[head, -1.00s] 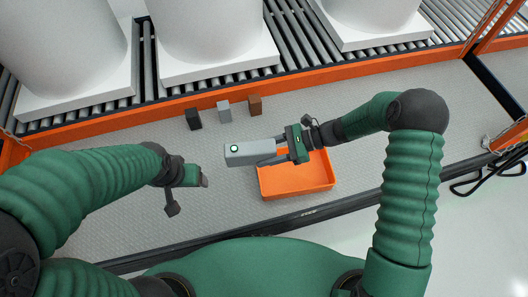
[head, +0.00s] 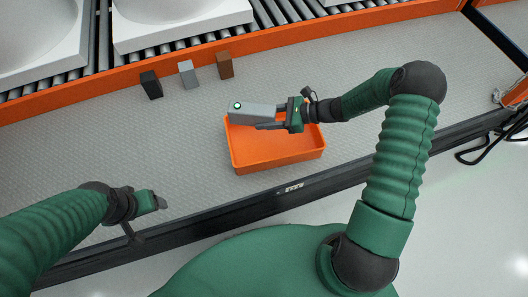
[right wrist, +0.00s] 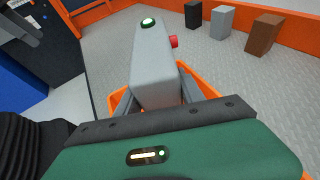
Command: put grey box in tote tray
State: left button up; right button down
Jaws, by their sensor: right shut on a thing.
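A long grey box (head: 250,110) with a green-ringed white button on one end is held in my right gripper (head: 268,118). In the right wrist view the grey box (right wrist: 155,75) sits between the fingers, with a red knob on its side. The box is above the back part of the orange tote tray (head: 280,158), its button end near the tray's back left corner. The visible tray inside looks empty; the box and gripper hide part of it. My left gripper (head: 158,202) is left of the tray, holding nothing that I can see; its jaw opening is unclear.
A black block (head: 151,85), a small grey block (head: 188,75) and a brown block (head: 225,65) stand in a row by the orange rail (head: 300,44). Rollers with white tanks lie beyond. The grey surface left of the tray is clear.

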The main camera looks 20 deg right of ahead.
jog(key=shift+w+d+f, duration=0.15)
jog(key=shift+d+f, duration=0.05)
jog(key=shift+f, duration=0.55)
jog(key=shift+f+b, duration=0.3)
jog(key=shift+b, duration=0.1)
jog(key=b, duration=0.4)
send_over(267, 142)
notch_tip(267, 142, down, 9)
jog(key=shift+f, duration=0.15)
pick_arm(q)
jog(key=f, duration=0.6)
jog(key=shift+s+a, duration=0.2)
jog(key=shift+a, duration=0.1)
pick_arm(e)
jog(key=shift+w, duration=0.1)
jog(key=shift+a, duration=0.1)
jog(key=shift+f, duration=0.55)
pick_arm(q)
jog(key=shift+f, duration=0.2)
pick_arm(e)
jog(key=c, duration=0.7)
grip_release()
